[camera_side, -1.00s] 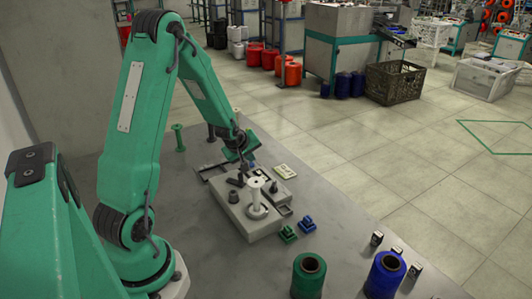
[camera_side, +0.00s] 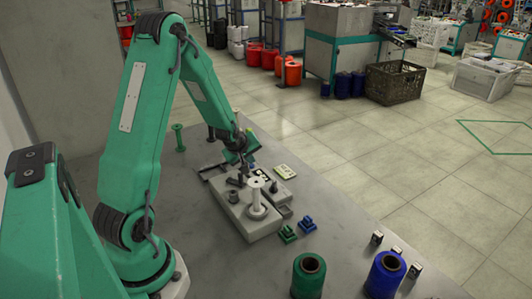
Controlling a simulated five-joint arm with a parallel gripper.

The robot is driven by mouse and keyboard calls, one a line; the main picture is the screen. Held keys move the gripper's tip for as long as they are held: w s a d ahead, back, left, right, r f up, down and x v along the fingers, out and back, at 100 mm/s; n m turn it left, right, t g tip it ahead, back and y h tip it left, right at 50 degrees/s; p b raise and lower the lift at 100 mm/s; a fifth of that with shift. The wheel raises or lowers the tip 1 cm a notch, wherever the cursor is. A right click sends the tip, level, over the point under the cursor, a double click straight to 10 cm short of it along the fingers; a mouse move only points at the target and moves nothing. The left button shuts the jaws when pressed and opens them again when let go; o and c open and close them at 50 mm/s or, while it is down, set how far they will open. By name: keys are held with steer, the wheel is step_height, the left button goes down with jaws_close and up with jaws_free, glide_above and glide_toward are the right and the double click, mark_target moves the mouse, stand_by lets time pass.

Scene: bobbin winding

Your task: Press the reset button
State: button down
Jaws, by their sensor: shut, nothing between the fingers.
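The grey winding machine (camera_side: 232,214) sits on the table and holds an upright white bobbin (camera_side: 257,196) at its front. My gripper (camera_side: 246,176) is at the back part of the machine, low over its top, behind the bobbin. It is shut with nothing in it. The fingertips are small and dark here, and I cannot tell whether they touch the machine. I cannot make out the reset button for certain; the wrist and gripper cover part of the machine's top.
A small cream panel (camera_side: 285,171) lies behind the machine. Small green (camera_side: 287,234) and blue (camera_side: 307,224) pieces lie to its right. A green thread spool (camera_side: 308,280) and a blue one (camera_side: 386,276) stand in front. A green bobbin (camera_side: 179,138) stands at the back left.

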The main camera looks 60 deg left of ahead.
steer(key=shift+r, duration=0.85)
stand_by(0.3)
steer(key=shift+r, duration=2.5)
